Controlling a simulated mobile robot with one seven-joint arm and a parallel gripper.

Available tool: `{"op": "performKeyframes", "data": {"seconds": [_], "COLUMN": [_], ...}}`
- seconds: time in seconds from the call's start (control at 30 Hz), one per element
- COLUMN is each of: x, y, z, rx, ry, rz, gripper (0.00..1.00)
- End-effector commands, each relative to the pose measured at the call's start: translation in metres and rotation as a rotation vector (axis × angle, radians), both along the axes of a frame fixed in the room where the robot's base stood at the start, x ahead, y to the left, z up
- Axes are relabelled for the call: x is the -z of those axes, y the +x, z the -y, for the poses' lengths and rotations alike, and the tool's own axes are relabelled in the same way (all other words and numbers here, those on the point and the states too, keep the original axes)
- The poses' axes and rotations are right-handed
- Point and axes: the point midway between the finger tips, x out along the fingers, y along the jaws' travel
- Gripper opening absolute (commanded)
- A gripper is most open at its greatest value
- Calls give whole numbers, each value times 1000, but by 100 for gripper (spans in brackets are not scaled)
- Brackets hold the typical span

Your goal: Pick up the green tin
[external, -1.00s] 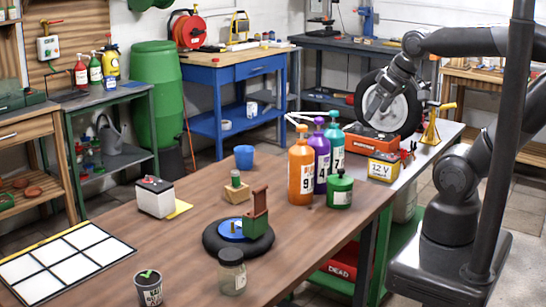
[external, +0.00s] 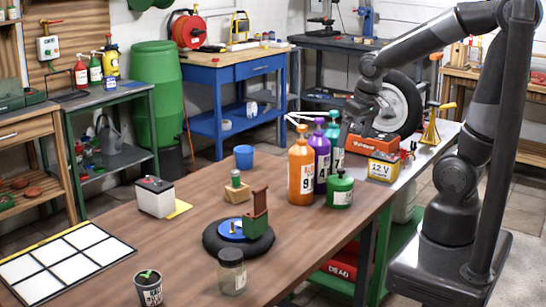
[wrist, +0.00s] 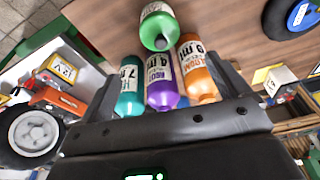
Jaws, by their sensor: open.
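The green tin (external: 340,190) stands upright on the brown wooden table, in front of the pump bottles and near the table's right edge. It also shows in the wrist view (wrist: 158,28), at the top middle. My gripper (external: 348,128) is behind and above the bottles, apart from the tin. In the wrist view my gripper (wrist: 166,78) has its two fingers spread wide, with nothing seen held. The orange (external: 301,172), purple (external: 320,160) and teal (external: 334,142) bottles stand between my gripper and the tin.
A yellow 12 V battery (external: 383,167) and a red-orange case (external: 372,142) are right of the bottles, with a wheel (external: 400,105) behind.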

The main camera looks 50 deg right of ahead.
Motion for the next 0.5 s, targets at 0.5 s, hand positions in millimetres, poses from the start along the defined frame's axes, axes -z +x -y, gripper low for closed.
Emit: {"op": "performKeyframes", "data": {"seconds": [0.5], "x": [71], "y": [23], "z": [3], "rx": [64], "ry": [4], "rz": [-127], "gripper": [93]}}
